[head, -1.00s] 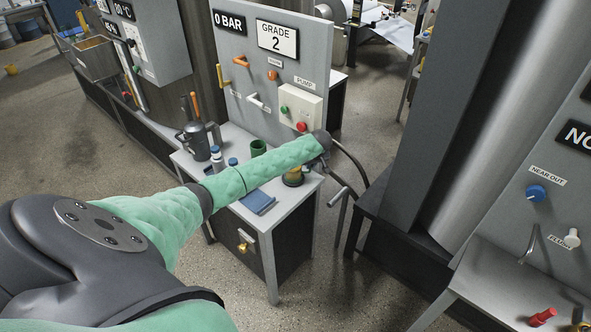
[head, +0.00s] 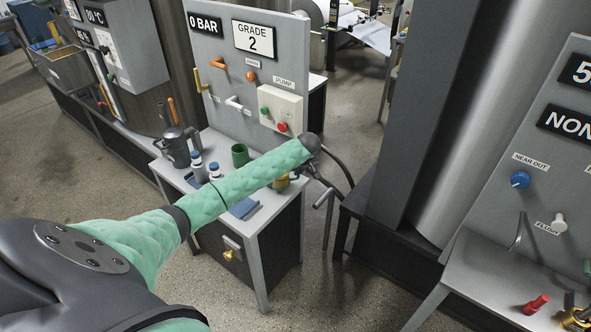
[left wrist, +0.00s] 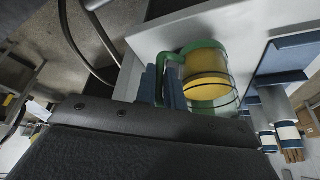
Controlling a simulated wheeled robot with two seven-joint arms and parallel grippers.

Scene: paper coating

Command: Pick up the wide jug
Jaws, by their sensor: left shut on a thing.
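The wide jug (left wrist: 207,76) is a clear vessel with a green rim and handle and yellow contents. It shows large in the left wrist view. In the head view only a small yellow part of the jug (head: 281,184) shows behind my left forearm, near the right end of the small grey table. My left gripper (left wrist: 162,88) has its two blue fingers on either side of the jug's green handle and is shut on it. In the head view that gripper is mostly hidden by my wrist. I cannot tell whether the jug's base touches the table. My right gripper is out of view.
The small table (head: 262,222) also holds a grey metal pitcher (head: 176,148), a green mug (head: 240,155), blue-capped bottles (head: 197,162) and a blue flat item (head: 244,208). An upright panel (head: 225,85) stands behind them. A bent dark tube (head: 338,166) curves beside the table's right end.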

